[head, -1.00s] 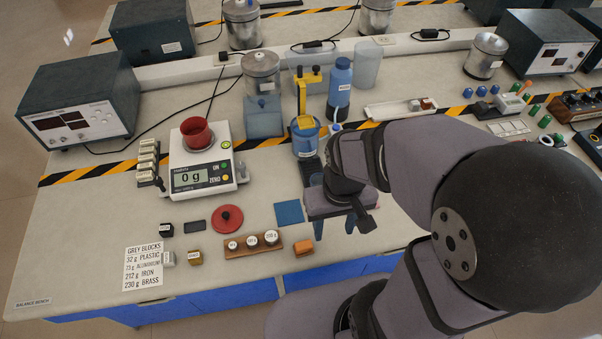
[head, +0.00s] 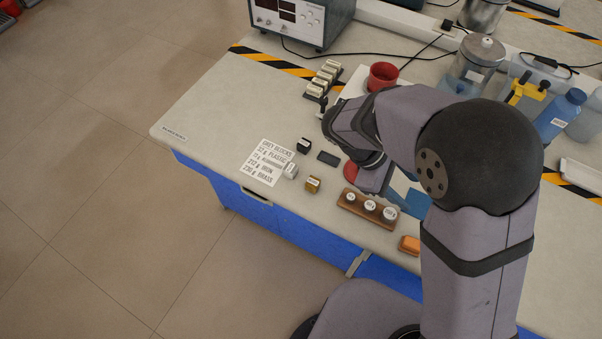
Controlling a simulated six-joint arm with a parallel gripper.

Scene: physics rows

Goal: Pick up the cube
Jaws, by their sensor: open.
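Three small labelled cubes sit on the bench near its front left: a black cube (head: 304,146), a light grey cube (head: 291,171) on the edge of the printed card, and a brass-coloured cube (head: 313,184). I cannot tell from the frames which one the task means. My gripper (head: 373,179) is to the right of all three, apart from them, beneath my wrist. It is open, and I see nothing held in it. Its fingertips are mostly hidden by my own arm.
A grey blocks card (head: 264,163) lies left of the cubes, a dark flat pad (head: 328,158) right of the black cube. A wooden weight holder (head: 367,208) and orange block (head: 410,244) are near the front edge. A red lid (head: 351,171) is partly hidden by my arm.

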